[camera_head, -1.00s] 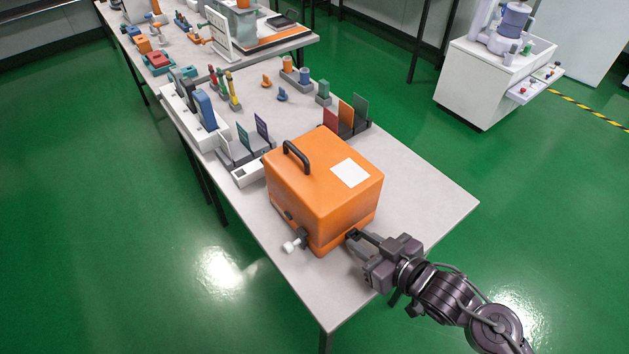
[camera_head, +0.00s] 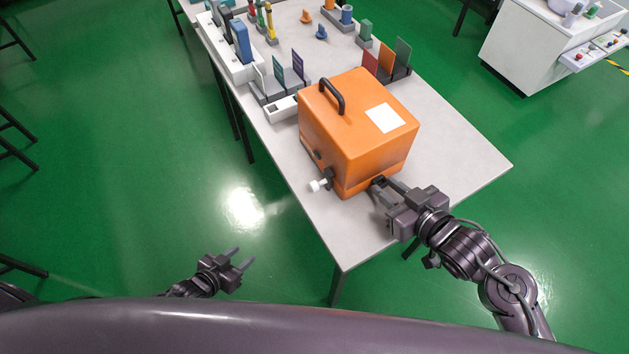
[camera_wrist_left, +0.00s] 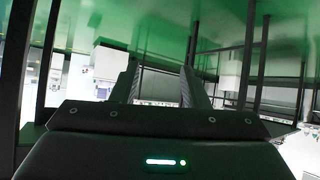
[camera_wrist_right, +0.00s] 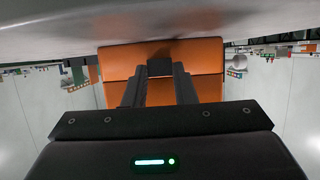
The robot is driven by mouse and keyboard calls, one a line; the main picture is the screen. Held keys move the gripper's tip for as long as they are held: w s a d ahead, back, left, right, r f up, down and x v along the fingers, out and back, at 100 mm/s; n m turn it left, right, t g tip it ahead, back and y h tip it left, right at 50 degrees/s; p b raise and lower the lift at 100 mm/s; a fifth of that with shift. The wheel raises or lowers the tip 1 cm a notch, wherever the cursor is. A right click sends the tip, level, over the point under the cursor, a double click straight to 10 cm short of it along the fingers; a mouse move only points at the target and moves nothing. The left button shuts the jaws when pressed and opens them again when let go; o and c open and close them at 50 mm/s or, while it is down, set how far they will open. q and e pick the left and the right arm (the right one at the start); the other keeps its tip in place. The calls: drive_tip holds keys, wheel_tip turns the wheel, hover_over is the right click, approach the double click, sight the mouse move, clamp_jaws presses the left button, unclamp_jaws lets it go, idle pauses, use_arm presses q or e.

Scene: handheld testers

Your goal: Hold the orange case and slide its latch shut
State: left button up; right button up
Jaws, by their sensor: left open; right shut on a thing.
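The orange case (camera_head: 352,132) stands upright on the grey table, with a black handle and a white label on top. Its latch, with a white knob (camera_head: 318,185), sticks out from the lower front-left side. My right gripper (camera_head: 380,186) is shut on a dark part at the lower right side of the case. In the right wrist view its fingers close on a dark block (camera_wrist_right: 160,68) against the orange case wall (camera_wrist_right: 122,62). My left gripper (camera_head: 243,259) is open and empty, over the floor left of the table and well apart from the case.
Upright coloured plates in a rack (camera_head: 388,62) stand behind the case. Small coloured parts and a blue block (camera_head: 240,40) are farther back. The table's right side (camera_head: 465,140) is clear.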

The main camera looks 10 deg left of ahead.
use_arm(q)
drive_tip(key=w+d+r+m+t+h, duration=0.1)
drive_tip(key=w+d+r+h, duration=0.1)
drive_tip(key=r, duration=0.4)
drive_tip(key=w+d+r+m+t+h, duration=0.1)
drive_tip(key=r+h, duration=0.1)
drive_tip(key=r, duration=0.4)
drive_tip(key=m+g+h, duration=0.1)
drive_tip(key=m+h, duration=0.4)
drive_tip(key=h, duration=0.1)
approach(313, 183)
drive_tip(key=x, duration=0.6)
drive_tip(key=f+x, duration=0.1)
drive_tip(key=x, duration=0.3)
drive_tip(key=shift+s+d, duration=0.1)
drive_tip(key=shift+c, duration=0.4)
clamp_jaws()
